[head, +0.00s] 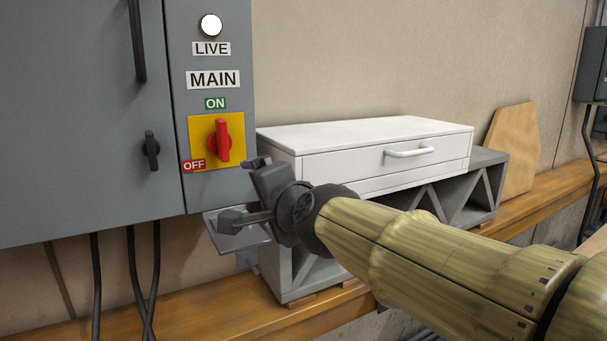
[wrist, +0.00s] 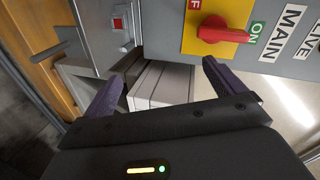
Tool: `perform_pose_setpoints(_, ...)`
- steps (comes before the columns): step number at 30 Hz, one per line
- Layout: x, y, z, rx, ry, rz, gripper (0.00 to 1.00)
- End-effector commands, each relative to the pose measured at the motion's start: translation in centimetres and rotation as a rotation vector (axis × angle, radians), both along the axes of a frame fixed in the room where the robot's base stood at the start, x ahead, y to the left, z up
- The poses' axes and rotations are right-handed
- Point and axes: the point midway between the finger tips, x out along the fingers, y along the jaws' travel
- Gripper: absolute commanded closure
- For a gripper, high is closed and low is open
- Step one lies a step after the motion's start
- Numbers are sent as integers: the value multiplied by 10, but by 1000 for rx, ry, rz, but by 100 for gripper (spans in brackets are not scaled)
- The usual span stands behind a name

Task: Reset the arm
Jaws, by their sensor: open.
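My gripper (head: 244,192) is open in front of the lower part of the grey cabinet, below and right of the red rotary switch. It is empty and apart from the switch. In the wrist view its two dark fingers (wrist: 162,80) stand wide apart with nothing held between them. The red switch handle (head: 223,141) sits on a yellow plate (head: 205,127) and stands upright, in line with the ON label. The red handle also shows in the wrist view (wrist: 222,32), at the upper right. The round lamp (head: 210,25) above the LIVE label looks bright white.
The grey cabinet (head: 85,120) fills the left. A white drawer box (head: 340,145) rests on a grey latticed block (head: 487,180) on a wooden ledge (head: 190,312), close behind my arm. A wooden board (head: 513,150) leans farther right. A red button (wrist: 118,23) shows in the wrist view.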

Motion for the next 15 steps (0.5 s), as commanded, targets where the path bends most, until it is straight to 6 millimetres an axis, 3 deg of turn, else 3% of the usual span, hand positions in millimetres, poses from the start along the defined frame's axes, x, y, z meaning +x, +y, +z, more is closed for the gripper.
perform_pose_setpoints(6,-2,-43,-69,-329,118,48,5)
perform_pose_setpoints(11,-14,-75,-111,-516,206,95,5)
perform_pose_setpoints(15,-16,-100,-161,-622,252,116,5)
